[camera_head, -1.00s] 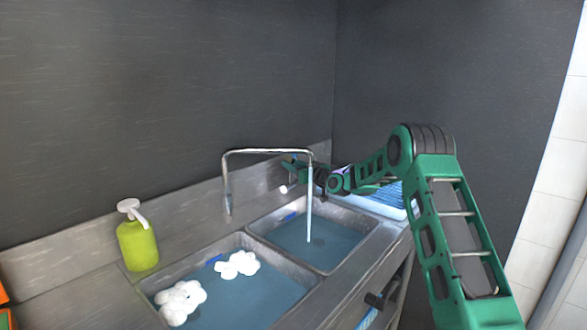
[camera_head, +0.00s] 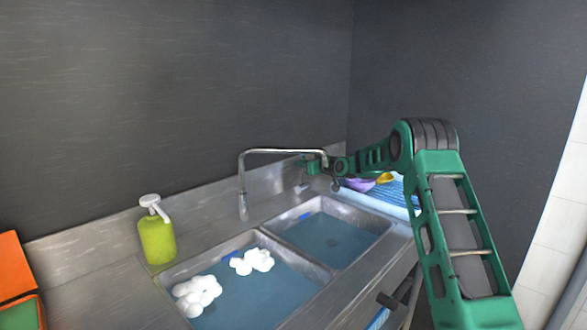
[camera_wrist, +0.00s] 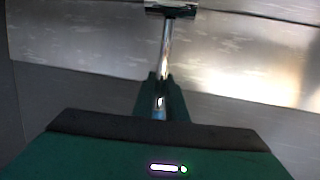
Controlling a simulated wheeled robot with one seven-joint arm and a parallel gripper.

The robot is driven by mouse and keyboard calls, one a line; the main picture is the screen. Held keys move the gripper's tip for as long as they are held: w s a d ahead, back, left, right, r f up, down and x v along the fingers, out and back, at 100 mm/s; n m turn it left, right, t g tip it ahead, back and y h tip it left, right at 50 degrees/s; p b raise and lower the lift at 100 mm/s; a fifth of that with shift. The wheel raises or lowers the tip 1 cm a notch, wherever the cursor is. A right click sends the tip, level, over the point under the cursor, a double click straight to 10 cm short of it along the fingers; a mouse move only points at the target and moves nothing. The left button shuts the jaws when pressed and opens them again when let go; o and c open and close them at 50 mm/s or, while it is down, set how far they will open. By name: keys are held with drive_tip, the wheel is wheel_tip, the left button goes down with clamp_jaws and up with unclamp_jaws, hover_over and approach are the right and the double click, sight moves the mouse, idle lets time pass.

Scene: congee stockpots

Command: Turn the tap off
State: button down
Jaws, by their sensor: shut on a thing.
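The chrome tap (camera_head: 241,185) rises behind the two sinks, and its spout bends right over the right sink (camera_head: 333,243). No water stream shows below the spout. My green gripper (camera_head: 303,163) is beside the spout's far end, partly hidden by it and by my arm. In the wrist view, my gripper (camera_wrist: 160,90) is shut on a slim chrome bar (camera_wrist: 166,45) that runs up to a dark end piece. I take this bar as part of the tap; which part I cannot tell.
The left sink (camera_head: 235,318) holds blue water and white clumps (camera_head: 197,294). A green soap bottle (camera_head: 157,240) stands left of it. A blue rack (camera_head: 398,199) with purple and yellow things is on the right. Dark walls close off the back.

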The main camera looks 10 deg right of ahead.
drive_tip(key=shift+w+d+r, duration=0.1)
drive_tip(key=shift+r, duration=0.1)
drive_tip(key=c, duration=1.8)
unclamp_jaws()
drive_tip(key=shift+f, duration=0.1)
drive_tip(key=shift+o, duration=0.2)
drive_tip(key=v, duration=1)
drive_tip(key=shift+s, duration=0.3)
